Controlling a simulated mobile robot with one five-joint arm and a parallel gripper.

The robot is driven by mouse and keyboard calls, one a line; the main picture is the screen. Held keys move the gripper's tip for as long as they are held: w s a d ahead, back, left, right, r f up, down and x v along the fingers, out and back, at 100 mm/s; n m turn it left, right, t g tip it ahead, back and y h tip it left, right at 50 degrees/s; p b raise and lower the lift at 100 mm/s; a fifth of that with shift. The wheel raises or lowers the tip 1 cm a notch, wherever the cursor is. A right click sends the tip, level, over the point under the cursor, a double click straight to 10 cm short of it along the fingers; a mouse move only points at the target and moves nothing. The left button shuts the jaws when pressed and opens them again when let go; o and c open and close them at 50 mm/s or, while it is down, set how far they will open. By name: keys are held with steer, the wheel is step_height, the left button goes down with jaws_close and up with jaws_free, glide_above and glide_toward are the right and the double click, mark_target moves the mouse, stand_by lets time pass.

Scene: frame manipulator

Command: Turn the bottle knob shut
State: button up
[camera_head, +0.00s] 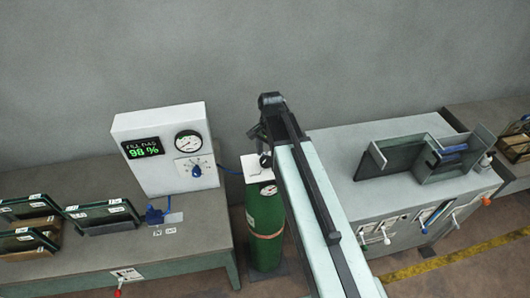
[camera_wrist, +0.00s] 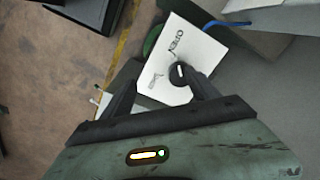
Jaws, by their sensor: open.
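The green gas bottle (camera_head: 265,228) stands between the two benches, partly hidden by my arm. A white plate (camera_head: 252,170) sits at its top; it also shows in the wrist view (camera_wrist: 199,55), with "OPEN" lettered on it and a second mark too small to read. The round black knob (camera_wrist: 179,73) with a white pointer mark lies on this plate. My gripper (camera_wrist: 163,78) is open over the plate, its dark fingers spread, with the knob between them near the right finger. I cannot tell whether a finger touches the knob.
A white panel box (camera_head: 160,150) with a green "98 %" display, dial and blue knob stands on the left bench. A blue hose (camera_wrist: 228,24) runs to the bottle's top. The right bench (camera_head: 345,195) holds grey trays (camera_head: 385,155).

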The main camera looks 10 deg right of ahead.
mark_target(266, 159)
steer(key=w+m, duration=0.2)
steer(key=m, duration=0.1)
steer(key=w+m, duration=0.2)
steer(key=m, duration=0.1)
steer(key=shift+w+m, duration=0.75)
steer(key=shift+m, duration=0.35)
step_height(266, 159, down, 8)
steer(key=b, duration=0.8)
steer(key=shift+s+f, duration=0.1)
steer(key=shift+c, duration=0.3)
steer(key=c, duration=1.3)
